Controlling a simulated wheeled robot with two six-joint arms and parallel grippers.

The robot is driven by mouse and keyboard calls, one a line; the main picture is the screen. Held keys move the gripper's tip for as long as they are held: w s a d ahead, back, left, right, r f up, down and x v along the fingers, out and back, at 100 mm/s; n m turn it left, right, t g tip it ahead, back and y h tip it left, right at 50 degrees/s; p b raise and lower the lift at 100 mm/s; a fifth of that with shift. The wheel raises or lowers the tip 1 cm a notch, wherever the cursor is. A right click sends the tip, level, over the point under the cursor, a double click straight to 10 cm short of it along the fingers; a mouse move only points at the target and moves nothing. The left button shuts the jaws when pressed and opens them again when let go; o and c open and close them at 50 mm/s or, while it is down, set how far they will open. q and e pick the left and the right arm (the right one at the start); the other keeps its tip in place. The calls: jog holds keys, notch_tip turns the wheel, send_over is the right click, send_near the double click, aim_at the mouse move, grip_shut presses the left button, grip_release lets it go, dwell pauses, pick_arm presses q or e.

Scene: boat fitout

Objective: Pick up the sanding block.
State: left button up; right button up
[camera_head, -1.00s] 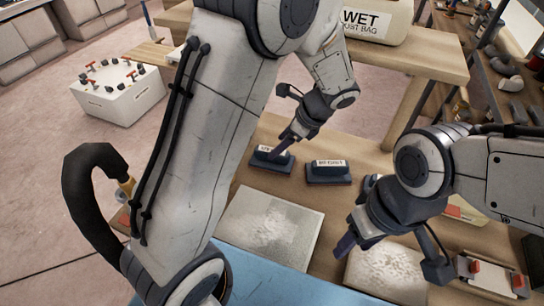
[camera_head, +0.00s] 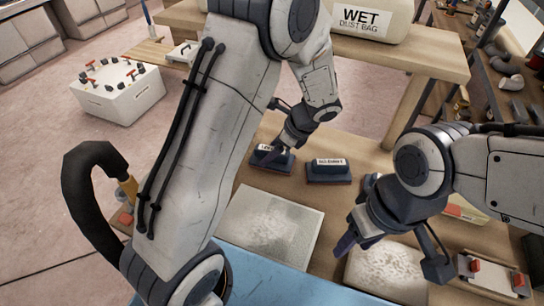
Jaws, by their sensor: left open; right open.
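Two dark blue sanding blocks with white labels lie on the wooden bench. The left block (camera_head: 273,160) is partly covered by my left gripper (camera_head: 275,158), whose fingers point down at it; I cannot tell if they touch it. The right block (camera_head: 328,171) stands clear beside it. The label text is too small to read surely. My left gripper is open. My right gripper (camera_head: 350,240) is open and empty over the front of the bench, near the right grey panel.
Two grey dusty panels, a left one (camera_head: 268,228) and a right one (camera_head: 388,268), lie nearer on the bench. A white dust bag (camera_head: 370,20) marked WET is on the shelf behind. A tray with red clamps (camera_head: 492,275) is at right.

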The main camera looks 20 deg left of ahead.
pick_arm(q)
jog(key=shift+f, duration=0.15)
grip_shut()
dwell(0.4)
